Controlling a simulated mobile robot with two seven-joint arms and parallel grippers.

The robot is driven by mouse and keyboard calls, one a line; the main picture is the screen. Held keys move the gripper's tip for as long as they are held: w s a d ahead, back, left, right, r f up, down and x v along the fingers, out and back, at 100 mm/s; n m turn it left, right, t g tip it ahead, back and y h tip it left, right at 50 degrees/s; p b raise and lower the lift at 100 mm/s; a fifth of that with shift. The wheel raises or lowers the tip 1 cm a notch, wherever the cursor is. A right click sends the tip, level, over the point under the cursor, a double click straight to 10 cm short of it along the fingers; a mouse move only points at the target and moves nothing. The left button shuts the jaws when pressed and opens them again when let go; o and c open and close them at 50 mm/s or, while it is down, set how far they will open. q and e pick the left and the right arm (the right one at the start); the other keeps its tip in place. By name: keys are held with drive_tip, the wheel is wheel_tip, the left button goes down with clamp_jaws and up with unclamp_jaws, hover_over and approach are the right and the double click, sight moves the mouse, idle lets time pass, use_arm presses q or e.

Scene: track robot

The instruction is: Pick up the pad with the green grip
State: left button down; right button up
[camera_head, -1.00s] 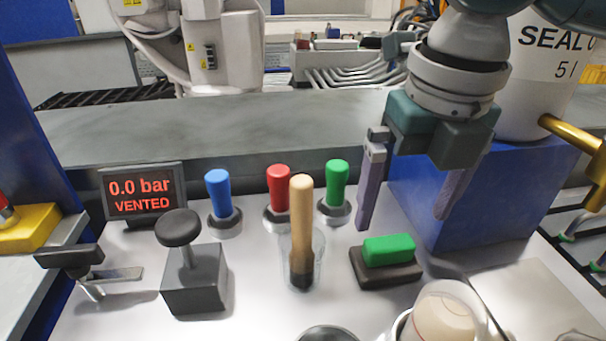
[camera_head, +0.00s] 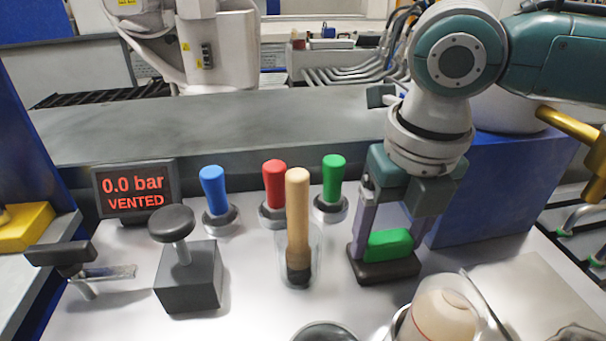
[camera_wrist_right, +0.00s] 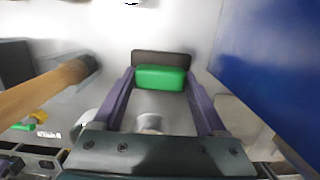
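The pad is a dark slab (camera_head: 388,270) with a green block grip (camera_head: 389,244) on top, lying on the metal bench right of centre. My right gripper (camera_head: 388,238) is open, pointing down, with one finger at each side of the green grip. In the right wrist view the green grip (camera_wrist_right: 160,77) sits between the two spread finger tips (camera_wrist_right: 160,80), with the dark slab (camera_wrist_right: 161,58) behind it. I cannot tell whether the fingers touch it. My left gripper is not in view.
A wooden-handled brush (camera_head: 298,225) stands in a clear cup left of the pad. Blue (camera_head: 213,190), red (camera_head: 274,186) and green (camera_head: 333,178) knobs stand behind. A blue block (camera_head: 490,185) is close on the right. A clear jar (camera_head: 440,315) is in front.

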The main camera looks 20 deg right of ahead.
sight(388, 238)
drive_tip(key=c, duration=0.8)
wheel_tip(388, 238, up, 20)
drive_tip(key=p, duration=0.3)
drive_tip(key=o, duration=0.8)
drive_tip(key=c, duration=0.6)
drive_tip(key=shift+r, duration=0.1)
